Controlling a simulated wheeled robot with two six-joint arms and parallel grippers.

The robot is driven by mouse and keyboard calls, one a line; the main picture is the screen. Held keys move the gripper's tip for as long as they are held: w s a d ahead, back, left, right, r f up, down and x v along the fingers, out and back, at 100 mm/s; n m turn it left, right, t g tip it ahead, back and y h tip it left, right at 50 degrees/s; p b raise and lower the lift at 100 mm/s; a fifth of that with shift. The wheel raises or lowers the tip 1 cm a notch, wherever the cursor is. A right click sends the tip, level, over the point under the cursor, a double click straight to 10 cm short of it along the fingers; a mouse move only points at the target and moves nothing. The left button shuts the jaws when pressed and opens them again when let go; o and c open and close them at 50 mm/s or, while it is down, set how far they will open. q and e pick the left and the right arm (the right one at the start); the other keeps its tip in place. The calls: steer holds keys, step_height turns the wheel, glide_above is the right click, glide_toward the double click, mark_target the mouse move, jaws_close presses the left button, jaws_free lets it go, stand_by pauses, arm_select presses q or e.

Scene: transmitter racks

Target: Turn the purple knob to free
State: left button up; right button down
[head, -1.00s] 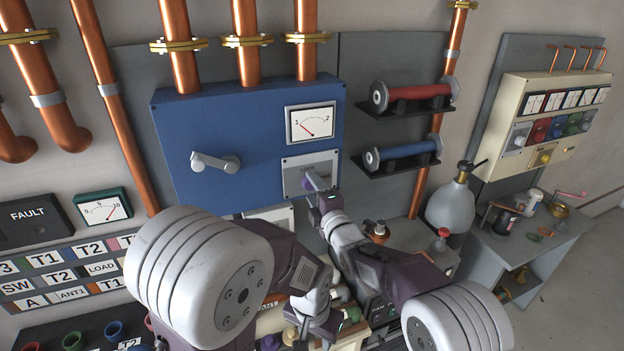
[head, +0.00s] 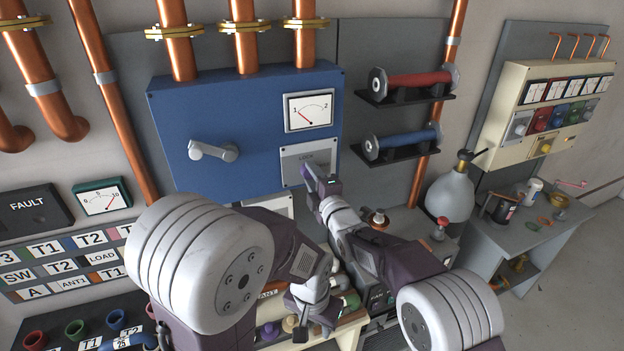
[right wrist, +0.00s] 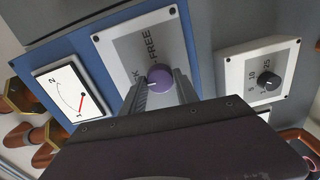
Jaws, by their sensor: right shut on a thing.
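The purple knob (right wrist: 160,78) sits on a grey plate (right wrist: 125,50) on the front of the blue cabinet (head: 240,120). The plate reads FREE, and another word, LOCK in the head view, is partly hidden by a finger. A pale mark on the knob faces the lower left in the right wrist view, away from FREE. My right gripper (right wrist: 166,92) is shut on the knob, one finger on each side. In the head view my right gripper (head: 312,178) largely covers the knob. My left gripper (head: 308,325) hangs low, away from the knob; its fingers are unclear.
A lever handle (head: 213,151) and a meter (head: 309,111) are on the blue cabinet. A small black dial (right wrist: 268,81) is on a pale plate beside it. Red (head: 420,79) and blue (head: 405,140) cylinders on brackets stand to the right. A grey bottle (head: 450,197) is farther right.

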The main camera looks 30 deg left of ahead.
steer(key=m+b, duration=0.1)
steer(key=b, duration=0.1)
steer(key=m+b, duration=0.2)
steer(key=shift+f, duration=0.35)
steer(key=shift+r+m+b, duration=0.1)
steer(key=shift+m+b, duration=0.6)
steer(key=shift+m, duration=0.3)
steer(key=m+b, duration=0.1)
steer(key=m, duration=0.1)
steer(key=shift+m, duration=0.4)
steer(key=shift+r+m+b, duration=0.15)
steer(key=shift+m+b, duration=0.3)
steer(key=shift+m, duration=1.9)
steer(key=shift+r+m+b, duration=0.1)
steer(key=shift+m+b, duration=0.3)
steer(key=shift+m, duration=1.95)
steer(key=c, duration=0.9)
jaws_free()
